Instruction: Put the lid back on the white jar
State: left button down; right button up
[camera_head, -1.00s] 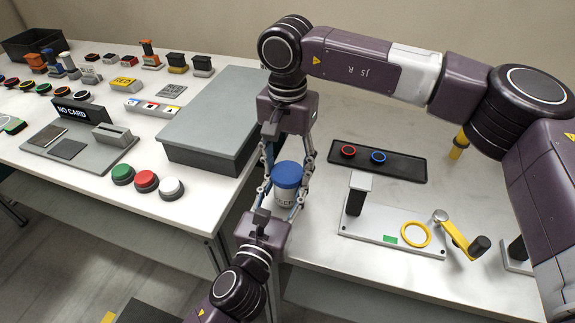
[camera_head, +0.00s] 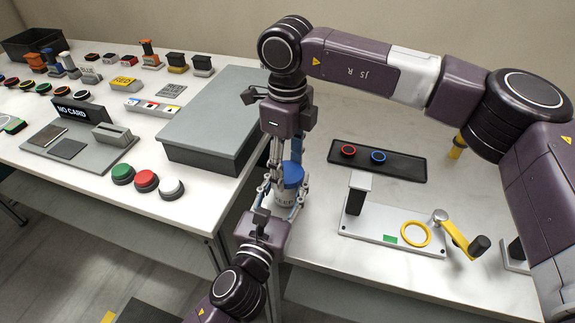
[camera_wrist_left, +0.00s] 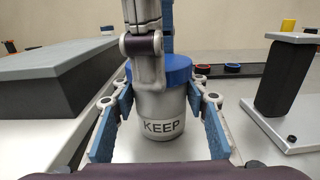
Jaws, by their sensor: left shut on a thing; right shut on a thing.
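The white jar (camera_head: 286,201), marked KEEP, stands upright near the front left edge of the right table. The blue lid (camera_head: 294,174) sits on top of it; I cannot tell whether it is fully seated. My left gripper (camera_head: 284,196) is shut on the jar body from the front, one finger each side. My right gripper (camera_head: 285,173) comes down from above, shut on the lid. In the left wrist view the jar (camera_wrist_left: 157,112) and lid (camera_wrist_left: 180,68) are partly hidden by a right-gripper finger in front; a blue pad stands behind.
A large grey box (camera_head: 214,121) stands left of the jar. To the right are a black tray (camera_head: 398,170) with a red and a blue ring, and a grey plate (camera_head: 368,233) with a post and yellow ring. Bare table lies between.

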jog(key=m, duration=0.9)
jog(key=shift+m, duration=0.4)
jog(key=m, duration=0.4)
jog(key=shift+m, duration=0.4)
jog(key=m, duration=0.3)
jog(key=shift+m, duration=0.3)
jog(key=o, duration=1.4)
notch_tip(320, 180, up, 12)
